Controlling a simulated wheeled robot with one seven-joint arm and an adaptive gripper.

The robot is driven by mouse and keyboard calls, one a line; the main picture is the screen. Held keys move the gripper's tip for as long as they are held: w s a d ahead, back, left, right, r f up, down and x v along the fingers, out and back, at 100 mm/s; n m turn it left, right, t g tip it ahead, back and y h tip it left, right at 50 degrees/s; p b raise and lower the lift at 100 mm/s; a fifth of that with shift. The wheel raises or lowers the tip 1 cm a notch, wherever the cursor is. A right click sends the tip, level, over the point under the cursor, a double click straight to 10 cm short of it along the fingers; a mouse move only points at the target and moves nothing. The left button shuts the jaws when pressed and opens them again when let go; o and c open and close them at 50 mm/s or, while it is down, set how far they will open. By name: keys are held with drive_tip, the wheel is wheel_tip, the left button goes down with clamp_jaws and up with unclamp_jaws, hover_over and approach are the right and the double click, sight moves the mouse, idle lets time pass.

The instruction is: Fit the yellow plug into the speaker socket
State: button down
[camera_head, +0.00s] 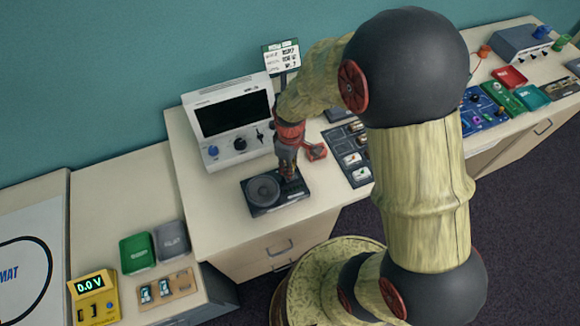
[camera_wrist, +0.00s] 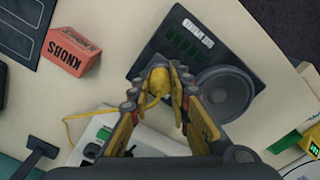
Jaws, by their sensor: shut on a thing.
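The dark speaker board (camera_head: 282,209) lies on the bench, with a round speaker at its left in the head view. In the wrist view the board (camera_wrist: 160,45) shows small green marks, a white label and the round speaker (camera_wrist: 222,93). My gripper (camera_head: 289,176) points down over the board's right part. In the wrist view my gripper (camera_wrist: 157,95) is shut on the yellow plug (camera_wrist: 157,82), beside the speaker. A yellow cord trails left from the plug. The fingers and plug hide the board below, so I cannot see the socket or tell whether the plug touches it.
A white instrument (camera_head: 229,118) with a dark screen and knobs stands behind the board. A red KNOBS box (camera_wrist: 75,52) lies near the board. A dark panel with switches (camera_head: 349,152) lies to the right. Some bare bench (camera_head: 215,205) shows left of the board.

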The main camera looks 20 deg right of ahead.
drive_tip(key=c, duration=1.7)
unclamp_jaws()
drive_tip(key=o, duration=0.5)
drive_tip(key=shift+c, duration=0.2)
drive_tip(key=shift+o, duration=0.7)
drive_tip(key=shift+r, duration=0.1)
drive_tip(key=shift+r+p, duration=3)
drive_tip(key=shift+r, duration=0.9)
